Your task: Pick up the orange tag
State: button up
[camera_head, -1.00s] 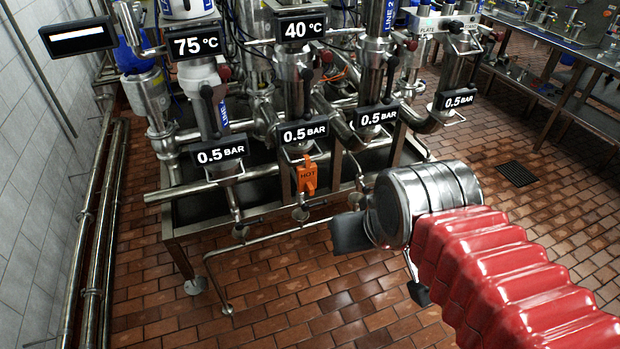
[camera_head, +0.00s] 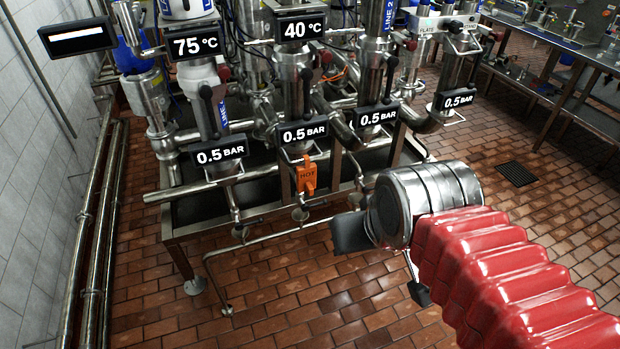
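The orange tag (camera_head: 307,177) reads HOT and hangs on the front of the valve rack, below a 0.5 BAR display (camera_head: 303,134). My gripper (camera_head: 382,268) is at the end of my red-sleeved arm, to the right of the tag and nearer to me. Its two dark fingers are spread well apart, one at the left and one low at the right. Nothing shows between them. My gripper is apart from the tag and the rack.
The steel valve rack (camera_head: 172,225) carries several pipes, valves and displays around the tag. Pipes (camera_head: 100,230) run along the left wall. A bench (camera_head: 575,85) stands at the back right. The brick floor (camera_head: 270,310) in front is clear, with a drain grate (camera_head: 517,173) at right.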

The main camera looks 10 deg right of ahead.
aim_at(306, 173)
jog(key=u, duration=4.35)
jog(key=k, duration=0.8)
jog(key=u, duration=0.05)
